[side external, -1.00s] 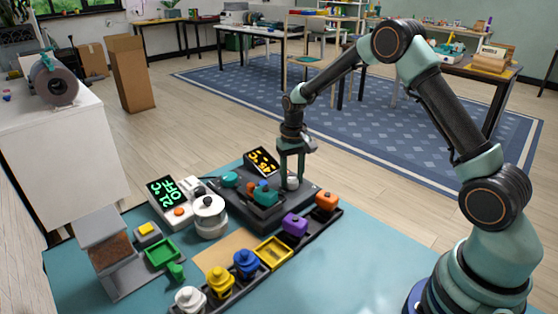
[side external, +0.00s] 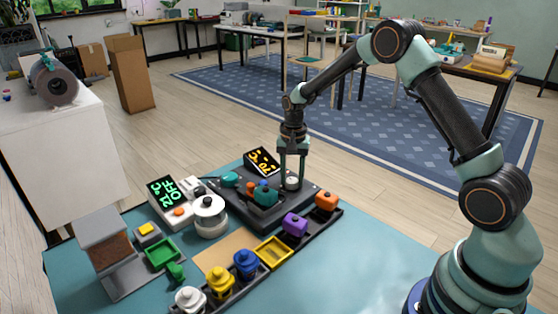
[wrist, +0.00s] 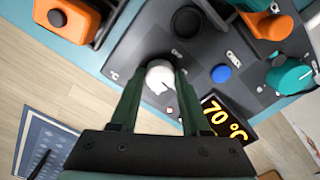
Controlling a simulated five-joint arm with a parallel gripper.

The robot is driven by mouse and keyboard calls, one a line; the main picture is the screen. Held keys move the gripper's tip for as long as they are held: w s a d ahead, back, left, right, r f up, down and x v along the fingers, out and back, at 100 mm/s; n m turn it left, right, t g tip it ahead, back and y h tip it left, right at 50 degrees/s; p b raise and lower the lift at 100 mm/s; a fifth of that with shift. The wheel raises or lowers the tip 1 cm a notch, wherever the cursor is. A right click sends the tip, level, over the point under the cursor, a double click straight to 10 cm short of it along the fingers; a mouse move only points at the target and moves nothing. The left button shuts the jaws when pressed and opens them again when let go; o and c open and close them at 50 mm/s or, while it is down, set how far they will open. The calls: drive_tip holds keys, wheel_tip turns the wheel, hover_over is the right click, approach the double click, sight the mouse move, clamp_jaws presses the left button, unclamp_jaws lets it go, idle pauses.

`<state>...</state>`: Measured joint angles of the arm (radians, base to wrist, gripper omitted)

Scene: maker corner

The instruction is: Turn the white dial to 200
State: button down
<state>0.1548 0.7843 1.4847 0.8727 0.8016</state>
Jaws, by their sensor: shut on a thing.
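The white dial (wrist: 160,74) stands on the dark grey console (wrist: 130,50) and has a dark pointer line on top. My gripper (wrist: 162,80) is shut on the dial, one finger on each side, pointing down onto it. In the side view the dial (side external: 292,182) is partly hidden behind the fingers of my gripper (side external: 291,178). The console's display (wrist: 225,118) reads 70 °C in orange digits in the wrist view. The same display (side external: 262,160) is tilted in the side view.
A teal knob (wrist: 290,76), an orange knob (wrist: 268,24), a blue button (wrist: 221,73) and a black knob (wrist: 187,22) share the console. A white device with a green display (side external: 165,190) stands to the left. A rail of coloured parts, including a purple one (side external: 295,223), runs in front.

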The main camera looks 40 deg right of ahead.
sight(292, 180)
drive_tip(key=shift+r, duration=0.1)
drive_tip(key=shift+c, duration=1.8)
unclamp_jaws()
wheel_tip(292, 180, up, 12)
